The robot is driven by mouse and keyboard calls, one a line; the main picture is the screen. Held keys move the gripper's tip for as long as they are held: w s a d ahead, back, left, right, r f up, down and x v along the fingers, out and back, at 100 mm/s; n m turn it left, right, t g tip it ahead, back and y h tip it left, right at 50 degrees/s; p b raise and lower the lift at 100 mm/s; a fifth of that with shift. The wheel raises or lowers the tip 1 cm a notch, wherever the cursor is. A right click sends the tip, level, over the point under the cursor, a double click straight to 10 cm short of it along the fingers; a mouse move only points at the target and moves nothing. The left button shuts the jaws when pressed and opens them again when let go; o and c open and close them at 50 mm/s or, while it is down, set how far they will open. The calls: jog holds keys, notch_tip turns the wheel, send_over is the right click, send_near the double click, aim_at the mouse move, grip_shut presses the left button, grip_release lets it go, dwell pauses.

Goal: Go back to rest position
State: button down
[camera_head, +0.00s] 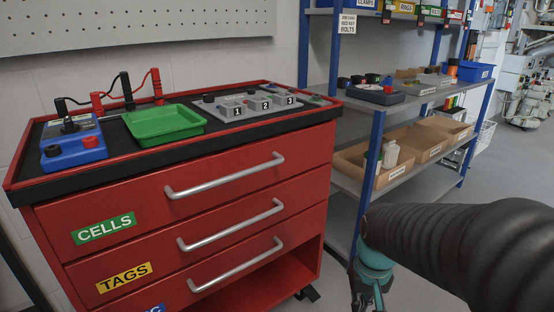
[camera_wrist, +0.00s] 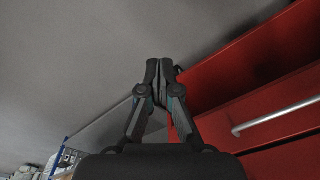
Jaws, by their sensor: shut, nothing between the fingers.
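My gripper (camera_wrist: 160,68) shows in the wrist view with its two fingers together and nothing between them. It points over bare grey floor, with the red cabinet close on the right. In the head view my arm comes in from the right edge, in front of the shelf. The gripper end hangs low at the bottom, right of the red cabinet (camera_head: 225,170), and its fingertips are out of that view.
On the cabinet top are a blue box (camera_head: 72,145) with cables, a green tray (camera_head: 163,125) and a grey numbered block (camera_head: 250,105). A blue-framed shelf (camera_head: 376,150) with cardboard boxes (camera_head: 425,140) stands right. Cabinet handles (camera_head: 225,178) stick out. Grey floor (camera_head: 512,165) is free at right.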

jog(key=s+r+t+p, duration=0.1)
jog(key=s+r+t, duration=0.1)
jog(key=s+r, duration=0.2)
jog(key=s+a+r+t+p, duration=0.1)
jog(key=s+r, duration=0.3)
jog(key=r, duration=0.5)
jog(key=shift+s+a+n+t+p, duration=0.2)
jog(key=shift+n+t+p, duration=0.1)
jog(key=shift+t, duration=0.6)
